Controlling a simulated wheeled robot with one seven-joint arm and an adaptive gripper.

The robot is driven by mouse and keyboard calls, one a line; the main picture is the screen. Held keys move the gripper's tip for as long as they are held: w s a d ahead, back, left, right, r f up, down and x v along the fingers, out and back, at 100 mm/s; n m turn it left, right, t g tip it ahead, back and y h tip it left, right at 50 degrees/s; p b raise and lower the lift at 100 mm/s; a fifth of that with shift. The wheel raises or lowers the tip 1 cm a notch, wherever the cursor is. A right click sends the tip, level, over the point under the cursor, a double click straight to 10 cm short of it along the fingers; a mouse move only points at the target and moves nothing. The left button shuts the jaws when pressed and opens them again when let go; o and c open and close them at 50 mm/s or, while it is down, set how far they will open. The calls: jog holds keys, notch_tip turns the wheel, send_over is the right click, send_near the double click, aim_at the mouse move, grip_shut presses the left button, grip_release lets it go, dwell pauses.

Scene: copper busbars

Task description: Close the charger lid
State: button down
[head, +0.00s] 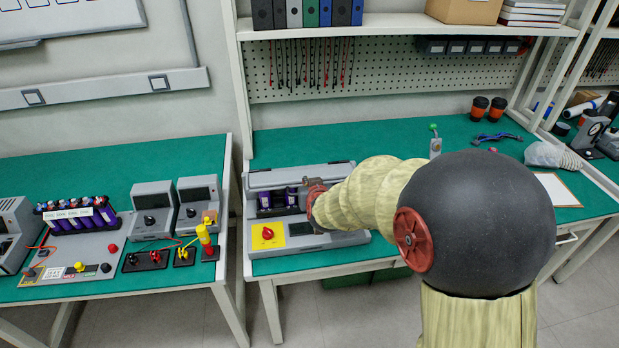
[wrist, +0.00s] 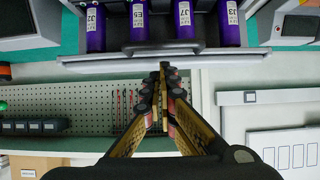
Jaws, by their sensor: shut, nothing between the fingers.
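The grey charger (head: 340,240) sits on the green bench, with a red knob on a yellow panel (head: 268,236) at its front left. Its lid (head: 300,177) looks raised along the back, and purple cells (head: 265,199) show in the open bay. In the wrist view, several labelled purple cells (wrist: 182,22) stand along the top, with a grey charger edge (wrist: 160,47) below them. My gripper (wrist: 164,68) is shut and empty, its fingertips close to that edge; contact cannot be told. In the head view my arm hides the fingers and the charger's right part.
A left bench carries a battery tester board (head: 88,262), grey meters (head: 152,208) and a yellow-topped post (head: 204,236). A pegboard (head: 400,68) stands behind the charger. Orange-black cups (head: 480,106) and blue pliers (head: 497,137) lie further right. The green bench behind the charger is mostly clear.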

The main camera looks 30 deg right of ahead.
jog(key=shift+s+a+f+b, duration=0.15)
jog(key=shift+f+b, duration=0.4)
jog(key=shift+f, duration=0.55)
jog(key=shift+s+d+f+b, duration=0.1)
jog(key=shift+s+f+b, duration=0.15)
jog(key=shift+f+b, duration=0.55)
jog(key=shift+f, duration=0.25)
jog(key=shift+r+p, duration=0.1)
jog(key=shift+p, duration=0.25)
